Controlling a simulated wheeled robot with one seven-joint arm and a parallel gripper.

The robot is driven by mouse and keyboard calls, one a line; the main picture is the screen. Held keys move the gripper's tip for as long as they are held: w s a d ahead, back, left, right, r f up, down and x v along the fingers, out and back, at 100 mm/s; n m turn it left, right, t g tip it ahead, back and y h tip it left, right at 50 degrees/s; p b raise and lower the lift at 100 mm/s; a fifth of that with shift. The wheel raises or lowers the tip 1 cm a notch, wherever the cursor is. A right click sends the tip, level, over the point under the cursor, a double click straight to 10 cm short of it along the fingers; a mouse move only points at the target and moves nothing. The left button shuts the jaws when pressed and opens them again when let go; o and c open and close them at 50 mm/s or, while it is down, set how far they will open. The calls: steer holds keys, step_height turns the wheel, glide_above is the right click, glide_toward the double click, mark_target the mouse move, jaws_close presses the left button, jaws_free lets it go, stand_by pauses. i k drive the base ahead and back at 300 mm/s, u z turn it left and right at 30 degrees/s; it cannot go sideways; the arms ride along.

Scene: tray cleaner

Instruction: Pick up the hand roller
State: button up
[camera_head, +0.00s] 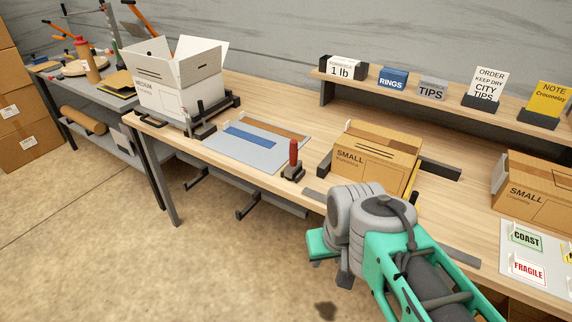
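A small tool with an upright red handle (293,154) and a dark block-like base (292,174) stands near the front edge of the wooden bench; it looks like the hand roller. My arm reaches in from the lower right. A green part at its end, which seems to be my gripper (322,244), is in front of the bench edge, below and right of the red-handled tool and apart from it. The fingers cannot be made out, so I cannot tell whether they are open or shut.
A grey mat with a blue strip (250,137) lies left of the tool. A closed SMALL carton (374,158) stands close to its right. An open white carton (182,95) is further left. A raised shelf (440,104) with labelled items runs along the back.

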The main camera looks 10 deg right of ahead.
mark_target(291, 170)
steer(key=z, duration=0.1)
steer(key=k, duration=0.4)
steer(key=u, duration=1.6)
steer(key=i, duration=0.75)
steer(key=z, duration=0.6)
steer(key=i, duration=0.6)
steer(key=z, duration=0.05)
